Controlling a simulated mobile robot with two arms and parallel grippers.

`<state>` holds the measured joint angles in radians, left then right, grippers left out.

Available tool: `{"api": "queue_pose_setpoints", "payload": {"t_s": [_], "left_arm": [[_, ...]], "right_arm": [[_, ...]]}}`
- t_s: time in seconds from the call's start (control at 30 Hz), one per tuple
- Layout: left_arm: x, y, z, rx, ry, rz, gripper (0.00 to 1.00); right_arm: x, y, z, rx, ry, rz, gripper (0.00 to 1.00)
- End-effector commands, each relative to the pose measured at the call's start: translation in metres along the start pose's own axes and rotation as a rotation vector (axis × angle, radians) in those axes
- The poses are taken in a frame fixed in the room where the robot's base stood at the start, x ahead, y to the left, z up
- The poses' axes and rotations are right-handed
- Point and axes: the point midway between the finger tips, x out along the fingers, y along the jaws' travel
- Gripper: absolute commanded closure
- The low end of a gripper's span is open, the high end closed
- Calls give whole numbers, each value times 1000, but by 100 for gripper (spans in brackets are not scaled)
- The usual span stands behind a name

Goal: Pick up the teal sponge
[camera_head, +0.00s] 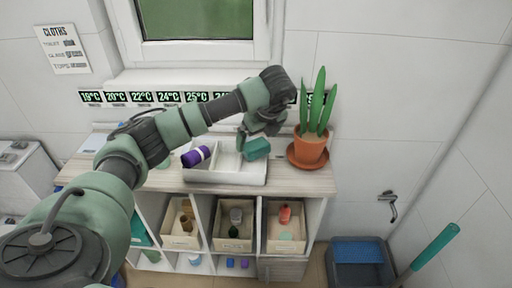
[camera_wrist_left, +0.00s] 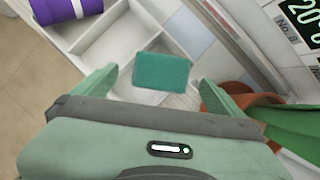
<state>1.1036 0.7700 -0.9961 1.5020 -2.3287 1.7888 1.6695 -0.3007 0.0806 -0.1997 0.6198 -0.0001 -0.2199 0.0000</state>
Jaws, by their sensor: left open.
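The teal sponge (camera_head: 257,149) is at the right end of the white divided tray (camera_head: 225,177) on the cart's top. In the left wrist view the teal sponge (camera_wrist_left: 162,72) shows as a teal block between and beyond the fingers. My left gripper (camera_head: 250,139) is just above and beside the sponge at the tray's back right. In the left wrist view the left gripper (camera_wrist_left: 158,95) has its two green fingers spread apart, with nothing held. I cannot tell whether a finger touches the sponge. My right gripper is not in view.
A potted plant (camera_head: 311,146) in a terracotta pot stands close to the right of my left gripper. A purple roll (camera_head: 196,156) lies at the tray's left. A wall with temperature labels is behind. Shelves with boxes (camera_head: 233,240) are below the top.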

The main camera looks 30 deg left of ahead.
Motion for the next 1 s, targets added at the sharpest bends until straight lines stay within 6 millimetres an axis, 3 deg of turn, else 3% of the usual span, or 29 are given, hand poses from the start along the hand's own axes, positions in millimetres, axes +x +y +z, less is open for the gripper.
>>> {"api": "queue_pose_setpoints", "payload": {"t_s": [0.17, 0.3, 0.6, 0.83, 1.0], "left_arm": [[23, -1, 2, 2, 3, 5, 0], [42, -2, 0, 2, 3, 1, 0], [49, -3, 0, 3, 2, -3, 0], [49, -3, 0, 3, 3, -3, 62], [49, -3, 0, 3, 3, -3, 62]], "right_arm": [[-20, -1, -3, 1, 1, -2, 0], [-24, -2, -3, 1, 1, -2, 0], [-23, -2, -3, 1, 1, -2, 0], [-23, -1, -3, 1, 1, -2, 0], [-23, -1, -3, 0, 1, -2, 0]]}}
